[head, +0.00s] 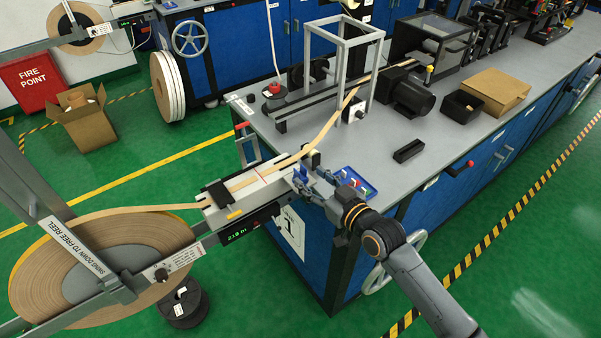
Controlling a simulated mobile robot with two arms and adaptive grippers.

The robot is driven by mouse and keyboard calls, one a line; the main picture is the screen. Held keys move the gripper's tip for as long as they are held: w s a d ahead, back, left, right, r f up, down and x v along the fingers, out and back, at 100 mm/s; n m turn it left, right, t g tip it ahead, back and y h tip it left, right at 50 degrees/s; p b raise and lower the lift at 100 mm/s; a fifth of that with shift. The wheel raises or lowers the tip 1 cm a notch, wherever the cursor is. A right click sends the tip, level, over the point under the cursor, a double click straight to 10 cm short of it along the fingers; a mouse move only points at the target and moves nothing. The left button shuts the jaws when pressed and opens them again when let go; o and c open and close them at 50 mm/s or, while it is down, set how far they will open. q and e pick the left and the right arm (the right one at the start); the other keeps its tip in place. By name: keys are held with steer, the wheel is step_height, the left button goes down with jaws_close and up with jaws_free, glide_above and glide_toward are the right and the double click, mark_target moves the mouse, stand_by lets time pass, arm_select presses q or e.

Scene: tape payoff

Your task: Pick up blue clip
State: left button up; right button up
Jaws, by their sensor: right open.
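My right gripper (308,180) reaches in from the lower right, at the near corner of the grey bench. Its jaws are open. A small blue piece, which looks like the blue clip (299,172), shows at its fingertips, beside the right end of the white splice plate (252,184). The fingers partly cover this spot, and I cannot tell whether they touch the piece. A blue tray (368,190) with small coloured pieces lies on the bench just right of the gripper. My left gripper is not in view.
A tan tape (322,128) runs from the large reel (102,262) over the splice plate to the metal frame (309,57). A black block (408,151), motor (409,95) and black bin (461,107) stand farther back. The bench front (430,133) is mostly clear.

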mark_target(304, 176)
steer(key=x, duration=0.3)
steer(key=shift+a+f+p, duration=0.15)
steer(key=shift+a+p, duration=0.15)
steer(key=shift+a, duration=0.2)
steer(key=shift+w+a+f, duration=0.15)
steer(key=shift+w+a, duration=0.15)
steer(key=shift+w, duration=0.2)
steer(key=shift+c, duration=0.4)
jaws_close()
